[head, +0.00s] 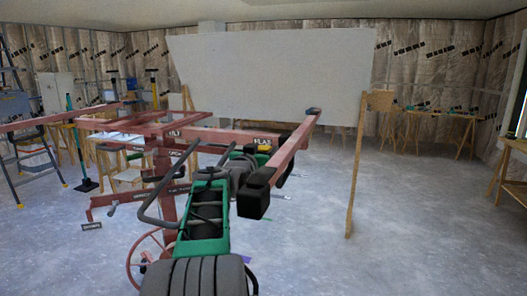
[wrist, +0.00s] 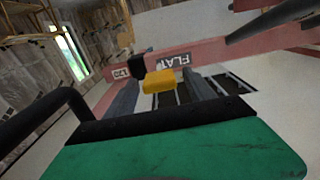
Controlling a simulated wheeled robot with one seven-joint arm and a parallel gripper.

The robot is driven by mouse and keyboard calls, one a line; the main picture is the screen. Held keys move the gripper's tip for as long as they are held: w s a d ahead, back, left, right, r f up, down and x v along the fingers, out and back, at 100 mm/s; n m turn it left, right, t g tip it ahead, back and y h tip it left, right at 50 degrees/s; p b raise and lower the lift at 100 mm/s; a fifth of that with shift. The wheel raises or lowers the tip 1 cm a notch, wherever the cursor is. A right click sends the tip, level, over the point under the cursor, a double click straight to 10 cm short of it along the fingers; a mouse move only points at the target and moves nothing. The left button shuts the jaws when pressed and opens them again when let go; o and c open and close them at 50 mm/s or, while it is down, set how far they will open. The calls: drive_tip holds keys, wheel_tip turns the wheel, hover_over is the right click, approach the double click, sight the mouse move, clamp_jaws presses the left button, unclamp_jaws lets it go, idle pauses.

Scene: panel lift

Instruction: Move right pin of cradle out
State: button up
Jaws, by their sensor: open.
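The red panel lift stands ahead, with its cradle (head: 205,134) at the top. A yellow pin grip (wrist: 159,81) sits by the red rail with the white FLAT label (wrist: 174,61), and a black part is just left of it. In the head view the yellow pin (head: 264,149) is small, just under the FLAT label. My gripper (wrist: 160,88) is open, and in the wrist view its two dark fingers frame the pin left and right. I see no contact. My own arm and the black beam end hide much of the gripper in the head view.
A red beam (head: 296,148) with black ends runs close to the right of my gripper. A large white panel (head: 272,75) stands behind, with a wooden post (head: 357,165) at its right. A ladder (head: 22,130) stands far left.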

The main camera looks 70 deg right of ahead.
drive_tip(key=a+b, duration=0.2)
drive_tip(key=a, duration=0.4)
drive_tip(key=shift+s+a, duration=0.3)
drive_tip(key=shift+a, duration=0.1)
